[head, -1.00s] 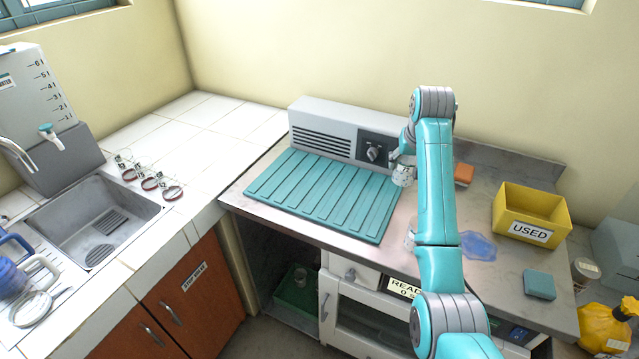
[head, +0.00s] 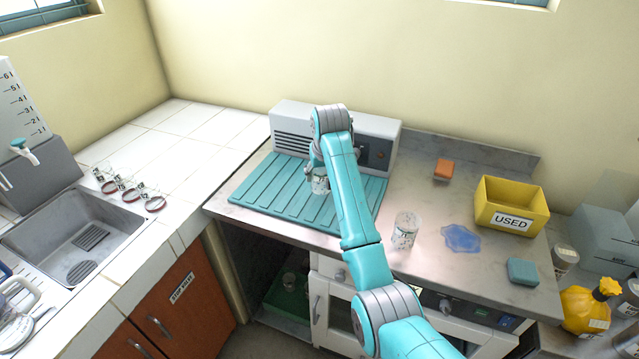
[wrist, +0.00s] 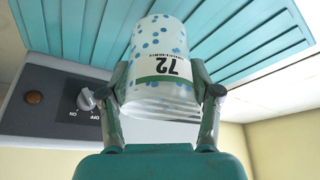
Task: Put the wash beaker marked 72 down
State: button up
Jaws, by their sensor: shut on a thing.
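The wash beaker marked 72 (wrist: 155,60) is clear with blue dots and a green-edged label; the number shows upside down in the wrist view. My gripper (wrist: 168,92) is shut on it, one finger on each side. In the head view the beaker (head: 320,184) is over the teal ribbed mat (head: 258,200), right of the mat's middle and partly hidden by my arm. Its end faces the mat; I cannot tell whether it touches.
A grey unit with a knob (head: 290,130) stands behind the mat. Another speckled beaker (head: 405,231) stands right of the mat, near a blue puddle (head: 461,238). A yellow USED bin (head: 511,205), orange block (head: 443,170) and teal block (head: 522,271) are further right.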

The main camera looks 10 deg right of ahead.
aim_at(322, 183)
jog(key=shift+d+f, duration=0.1)
jog(key=shift+f, duration=1.7)
jog(key=shift+f, duration=0.15)
jog(key=o, duration=1.2)
jog(key=shift+c, duration=0.2)
jog(key=v, duration=1.2)
